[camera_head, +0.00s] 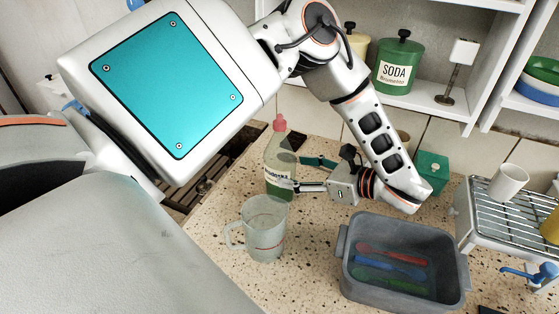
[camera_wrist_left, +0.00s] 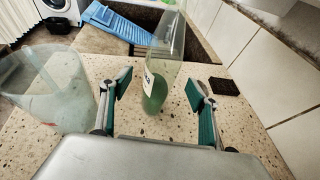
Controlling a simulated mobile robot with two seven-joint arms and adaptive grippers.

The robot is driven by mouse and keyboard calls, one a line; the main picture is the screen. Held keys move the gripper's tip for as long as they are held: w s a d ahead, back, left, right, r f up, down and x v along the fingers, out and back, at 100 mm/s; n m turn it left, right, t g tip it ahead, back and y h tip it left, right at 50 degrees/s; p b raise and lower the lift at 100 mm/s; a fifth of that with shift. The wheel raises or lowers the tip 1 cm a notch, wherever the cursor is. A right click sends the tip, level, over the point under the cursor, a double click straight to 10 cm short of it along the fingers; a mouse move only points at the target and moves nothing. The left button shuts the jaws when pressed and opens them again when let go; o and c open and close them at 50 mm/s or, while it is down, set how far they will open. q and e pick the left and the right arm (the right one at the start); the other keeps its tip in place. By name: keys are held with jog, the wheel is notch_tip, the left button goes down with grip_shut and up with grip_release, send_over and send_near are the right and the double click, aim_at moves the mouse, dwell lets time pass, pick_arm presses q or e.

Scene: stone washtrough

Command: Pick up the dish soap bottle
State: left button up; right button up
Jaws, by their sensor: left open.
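The dish soap bottle (camera_head: 280,158) is clear with green liquid, a label and a red cap, and stands upright on the speckled counter. In the left wrist view the bottle (camera_wrist_left: 158,75) stands ahead, between the lines of my two fingers, its top cut off by the frame edge. My left gripper (camera_head: 308,172) is open, with its fingers by the bottle's right side in the head view. In the left wrist view my left gripper (camera_wrist_left: 160,97) shows its two green-padded fingers spread apart, with nothing held. I cannot tell whether a finger touches the bottle. My right gripper is not in view.
A clear measuring jug (camera_head: 264,228) stands close in front of the bottle. A grey tub (camera_head: 352,290) with coloured cutlery is to the right. A wire dish rack (camera_head: 510,208) holds a white cup (camera_head: 508,181). A shelf behind holds a green soda tin (camera_head: 398,66).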

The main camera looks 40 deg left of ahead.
aim_at(280, 168)
pick_arm(q)
jog(key=x, duration=0.6)
jog(key=shift+a, duration=0.1)
jog(key=c, duration=1.5)
